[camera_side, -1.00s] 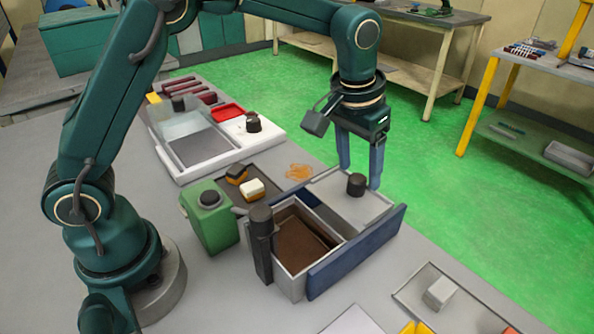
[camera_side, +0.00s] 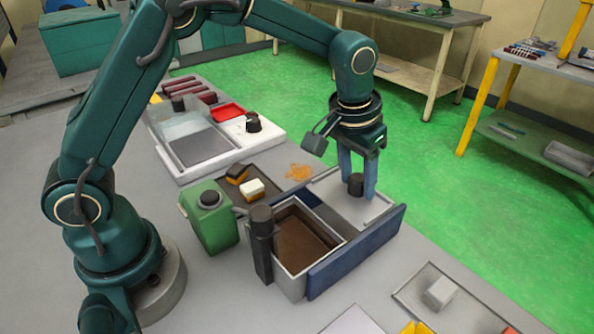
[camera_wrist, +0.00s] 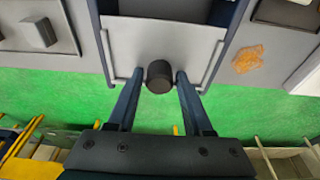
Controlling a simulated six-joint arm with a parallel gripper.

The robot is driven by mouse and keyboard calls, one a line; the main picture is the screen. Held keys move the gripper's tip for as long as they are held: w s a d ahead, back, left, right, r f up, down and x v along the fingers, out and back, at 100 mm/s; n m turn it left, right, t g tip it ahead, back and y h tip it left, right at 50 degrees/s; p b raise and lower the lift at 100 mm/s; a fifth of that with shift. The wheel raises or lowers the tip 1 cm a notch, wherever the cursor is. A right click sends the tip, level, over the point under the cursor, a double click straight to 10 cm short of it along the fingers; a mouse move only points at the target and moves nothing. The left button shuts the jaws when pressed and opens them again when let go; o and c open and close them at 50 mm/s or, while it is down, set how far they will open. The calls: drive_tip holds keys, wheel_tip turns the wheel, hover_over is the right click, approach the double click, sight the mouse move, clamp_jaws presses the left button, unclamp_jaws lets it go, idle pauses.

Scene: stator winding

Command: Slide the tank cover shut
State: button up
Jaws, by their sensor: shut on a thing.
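The tank (camera_side: 285,268) is a grey open-topped box with brown contents showing inside. Its cover (camera_side: 335,193) is a light grey plate drawn back to the far side, leaving the near part of the tank uncovered. A black round knob (camera_side: 356,184) stands on the cover; it also shows in the wrist view (camera_wrist: 160,77). My gripper (camera_side: 357,182) points down with its blue fingers on either side of the knob, shut on it. In the wrist view the fingertips (camera_wrist: 159,74) flank the knob, and the cover (camera_wrist: 165,42) extends beyond it.
A blue wall (camera_side: 355,252) runs along the tank's right side. A dark post (camera_side: 262,245) stands at its near corner, beside a green container (camera_side: 210,220). An orange patch (camera_side: 299,171) marks the table behind.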

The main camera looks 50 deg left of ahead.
drive_tip(key=shift+s+d+f, duration=0.1)
drive_tip(key=shift+s+f, duration=0.1)
drive_tip(key=shift+f, duration=0.15)
drive_tip(key=shift+c, duration=0.8)
drive_tip(key=shift+s, duration=5.3)
drive_tip(key=o, duration=0.8)
drive_tip(key=shift+o, duration=0.6)
drive_tip(key=shift+r, duration=0.25)
drive_tip(key=shift+w+v, duration=0.25)
drive_tip(key=shift+v, duration=0.7)
drive_tip(key=shift+w+v, duration=0.2)
drive_tip(key=shift+v, duration=0.75)
drive_tip(key=shift+w+v, duration=0.25)
drive_tip(key=shift+v, duration=0.7)
drive_tip(key=shift+r, duration=0.1)
